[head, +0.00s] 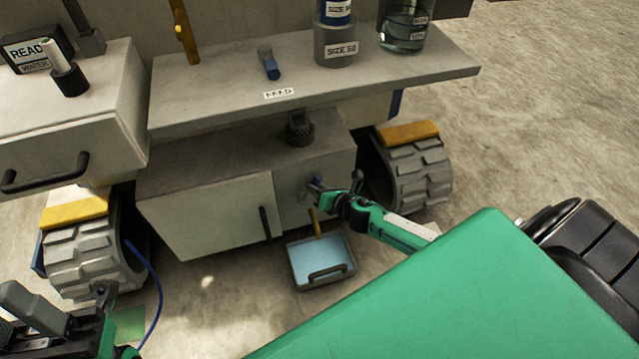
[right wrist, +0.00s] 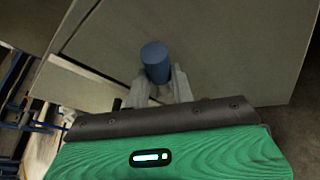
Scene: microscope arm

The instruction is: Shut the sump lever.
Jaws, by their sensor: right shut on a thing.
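The sump lever, seen as a blue handle (head: 316,183), is on the front of the low grey cabinet (head: 210,215). My right gripper (head: 322,188) reaches it from the right and is shut on it. In the right wrist view the blue round end (right wrist: 156,62) of the lever sits between the two pale fingers (right wrist: 162,88). A brass-coloured piece (head: 316,222) hangs below it, over a grey tray (head: 300,275) with pale blue liquid. My left gripper (head: 68,318) is at the lower left corner, partly cut off, away from the lever; its jaw opening is unclear.
A grey shelf (head: 400,75) with containers juts out above the cabinet. Tracked wheels (head: 418,178) stand on both sides. A black cabinet handle (head: 264,223) is left of the lever. A blue cable (head: 158,280) hangs at the left.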

